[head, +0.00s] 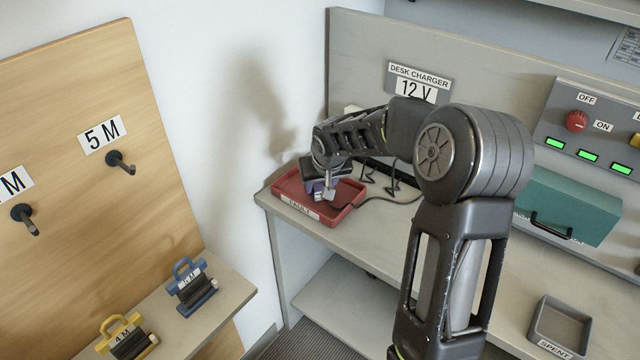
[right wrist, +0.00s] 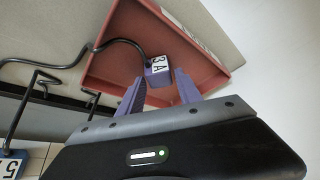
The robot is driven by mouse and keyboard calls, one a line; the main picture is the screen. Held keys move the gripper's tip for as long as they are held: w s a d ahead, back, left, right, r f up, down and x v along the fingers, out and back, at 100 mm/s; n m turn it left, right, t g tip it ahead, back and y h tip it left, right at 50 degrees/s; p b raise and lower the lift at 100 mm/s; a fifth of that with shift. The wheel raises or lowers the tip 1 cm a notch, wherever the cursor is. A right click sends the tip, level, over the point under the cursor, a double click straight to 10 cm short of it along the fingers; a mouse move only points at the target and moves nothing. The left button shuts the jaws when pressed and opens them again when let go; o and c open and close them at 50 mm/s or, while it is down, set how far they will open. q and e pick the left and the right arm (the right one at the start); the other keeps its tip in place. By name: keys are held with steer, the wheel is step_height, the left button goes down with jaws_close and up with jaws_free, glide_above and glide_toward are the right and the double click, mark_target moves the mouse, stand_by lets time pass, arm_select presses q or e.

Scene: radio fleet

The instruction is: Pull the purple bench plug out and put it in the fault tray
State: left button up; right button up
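The purple plug, labelled 3 A, shows in the right wrist view (right wrist: 157,72) over the red tray floor, with a black cord from its left side. In the head view the red fault tray (head: 347,205) sits on the left end of the grey bench; its floor also shows in the right wrist view (right wrist: 120,62). My right gripper (head: 325,195) is low over the tray and hides most of the plug there. In the right wrist view its two fingers (right wrist: 158,82) stand apart, one on each side of the plug, with narrow gaps. My left gripper is out of view.
A black cord and hooks (head: 392,178) lie right of the tray under the desk charger sign (head: 418,78). A teal box (head: 570,205) and a grey spent tray (head: 538,335) are farther right. A pegboard (head: 60,130) stands left.

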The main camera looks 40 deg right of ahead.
steer(key=o, duration=0.3)
steer(key=v, duration=0.8)
steer(key=shift+f, duration=0.1)
stand_by(0.9)
